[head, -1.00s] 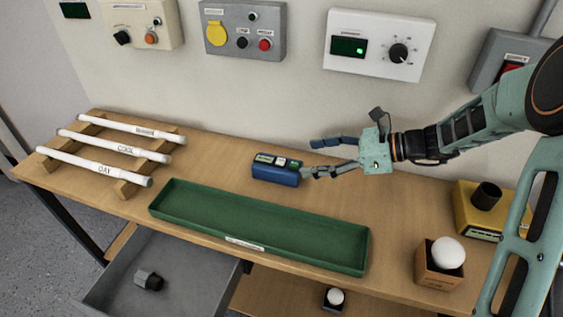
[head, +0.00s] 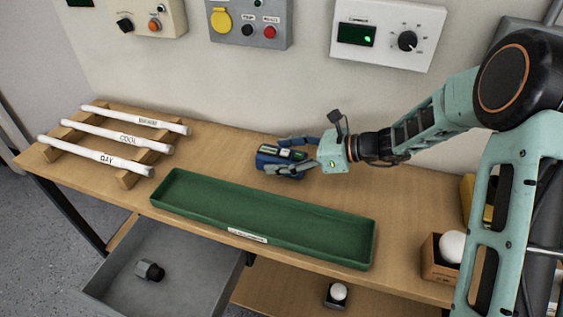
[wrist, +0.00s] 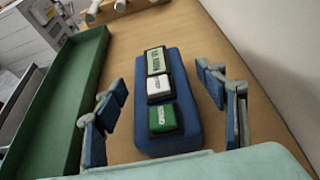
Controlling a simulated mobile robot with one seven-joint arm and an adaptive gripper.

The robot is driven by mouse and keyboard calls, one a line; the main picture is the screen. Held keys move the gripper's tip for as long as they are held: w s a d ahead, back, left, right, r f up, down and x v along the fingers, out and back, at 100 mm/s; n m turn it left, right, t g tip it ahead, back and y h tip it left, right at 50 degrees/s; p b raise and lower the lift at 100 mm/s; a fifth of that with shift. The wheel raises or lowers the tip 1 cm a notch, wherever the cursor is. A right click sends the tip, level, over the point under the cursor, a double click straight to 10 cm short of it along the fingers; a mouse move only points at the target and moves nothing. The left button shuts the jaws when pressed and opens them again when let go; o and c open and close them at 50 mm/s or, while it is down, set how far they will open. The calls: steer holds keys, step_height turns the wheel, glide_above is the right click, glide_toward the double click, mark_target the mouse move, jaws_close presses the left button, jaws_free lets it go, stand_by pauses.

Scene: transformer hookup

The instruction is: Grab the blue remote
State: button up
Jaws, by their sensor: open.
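The blue remote (head: 268,165) lies on the wooden bench behind the green tray. Its top has a pale label panel, a white button and a green button, clear in the wrist view (wrist: 176,128). My gripper (head: 290,156) is open around the remote's right end, with one finger on each side. In the wrist view my gripper (wrist: 165,115) has its fingers on both sides of the remote, with a visible gap on each side. The fingers hide part of the remote in the head view.
The long green tray (head: 167,186) lies in front of the remote. A wooden rack (head: 128,180) with white labelled rods is at left. A wooden box (head: 437,262) with a white ball is at right. Control panels are on the wall behind. An open grey drawer (head: 190,289) hangs below.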

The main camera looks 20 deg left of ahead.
steer(key=c, duration=1.3)
steer(key=shift+c, duration=0.3)
steer(key=shift+r, duration=0.15)
